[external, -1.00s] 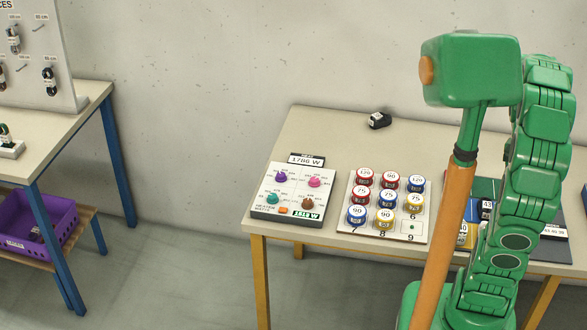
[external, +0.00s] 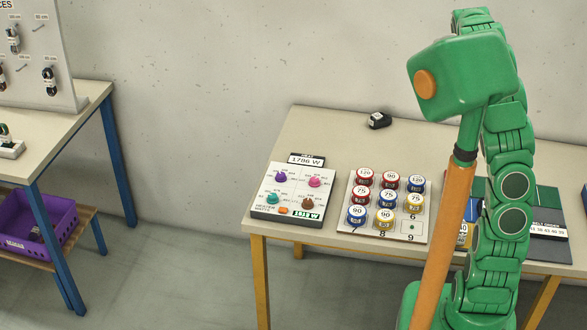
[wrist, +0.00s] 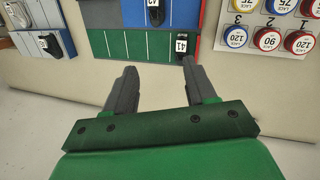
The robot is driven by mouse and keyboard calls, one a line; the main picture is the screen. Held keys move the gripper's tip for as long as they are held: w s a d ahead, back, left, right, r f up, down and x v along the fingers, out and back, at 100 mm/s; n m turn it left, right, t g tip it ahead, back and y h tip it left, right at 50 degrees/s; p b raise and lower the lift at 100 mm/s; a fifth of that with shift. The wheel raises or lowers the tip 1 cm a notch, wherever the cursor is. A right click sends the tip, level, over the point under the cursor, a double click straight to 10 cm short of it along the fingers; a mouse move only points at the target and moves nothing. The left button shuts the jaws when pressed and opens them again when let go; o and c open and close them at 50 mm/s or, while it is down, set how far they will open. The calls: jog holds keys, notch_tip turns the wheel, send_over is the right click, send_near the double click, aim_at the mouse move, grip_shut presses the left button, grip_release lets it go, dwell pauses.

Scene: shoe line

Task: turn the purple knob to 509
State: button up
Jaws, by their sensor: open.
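The purple knob (external: 281,176) is at the top left of a white heater panel (external: 265,213) on the table's left part. The panel also carries a pink, a teal and a brown knob, and a display above it reads 1786 W. The numbers around the purple knob are too small to read surely. My gripper (wrist: 155,80) is open and empty in the wrist view, its two dark fingers apart over the table's edge, away from the panel. The gripper fingers are hidden in the external view. The purple knob is not in the wrist view.
A board of lace reels (external: 427,237) stands right of the panel and shows in the wrist view (wrist: 275,60). A green and blue mat (wrist: 122,46) holds dark items numbered 41 and 42. A small black object (external: 378,120) lies at the table's back. A second table (external: 60,125) stands left.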

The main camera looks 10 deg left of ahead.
jog(key=w+a+f+n, duration=0.3)
jog(key=a, duration=0.7)
jog(key=w+a+f+n+t, duration=0.1)
jog(key=w+a+f+n, duration=0.2)
jog(key=a, duration=0.7)
jog(key=w+a+f+n, duration=0.3)
jog(key=a+n, duration=0.1)
jog(key=a, duration=0.6)
jog(key=n+y, duration=0.3)
jog(key=n, duration=0.6)
send_near(281, 174)
jog(key=shift+w+g, duration=0.4)
jog(key=shift+w, duration=0.15)
jog(key=shift+s+a+f, duration=0.2)
jog(key=shift+s+f, duration=0.05)
jog(key=shift+f, duration=0.05)
jog(key=shift+s+f, duration=0.15)
jog(key=shift+f, duration=3.55)
grip_shut()
